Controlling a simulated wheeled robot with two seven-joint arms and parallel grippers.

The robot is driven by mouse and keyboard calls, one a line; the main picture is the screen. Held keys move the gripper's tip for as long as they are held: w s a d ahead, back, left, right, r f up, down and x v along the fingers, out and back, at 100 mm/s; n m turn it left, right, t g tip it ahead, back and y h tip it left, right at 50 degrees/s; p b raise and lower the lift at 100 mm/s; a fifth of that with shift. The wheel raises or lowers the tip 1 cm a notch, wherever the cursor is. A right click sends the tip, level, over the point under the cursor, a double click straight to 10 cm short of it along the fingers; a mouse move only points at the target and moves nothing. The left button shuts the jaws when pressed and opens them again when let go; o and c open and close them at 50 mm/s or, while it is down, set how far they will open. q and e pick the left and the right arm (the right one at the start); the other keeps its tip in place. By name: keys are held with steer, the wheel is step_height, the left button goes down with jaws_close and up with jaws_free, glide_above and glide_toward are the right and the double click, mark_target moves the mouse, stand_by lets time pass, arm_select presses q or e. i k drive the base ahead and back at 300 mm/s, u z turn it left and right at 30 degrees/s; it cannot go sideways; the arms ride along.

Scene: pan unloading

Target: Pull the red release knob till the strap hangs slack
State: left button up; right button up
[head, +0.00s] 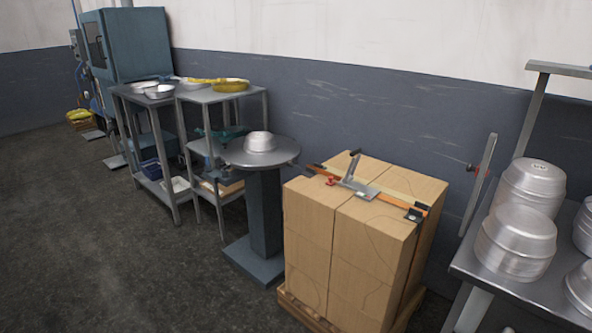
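An orange strap (395,200) runs across the top of a stack of cardboard boxes (330,235). It lies nearly straight between dark pieces at the two edges. A grey metal tensioner (361,188) with a raised lever sits on the strap near the middle of the stack. A small red knob (331,181) shows just left of the tensioner. Whether the strap is tight cannot be told for sure. Neither of my grippers is in view.
The boxes stand on a wooden pallet (312,314). A round pedestal table (283,153) with a metal pan (260,141) is close on their left. A metal table (480,268) with stacked pans (515,243) stands at right. The floor (130,265) at left front is clear.

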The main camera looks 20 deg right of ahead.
mark_target(331, 183)
steer(key=z, duration=0.3)
steer(key=i, duration=0.85)
steer(key=z, duration=0.65)
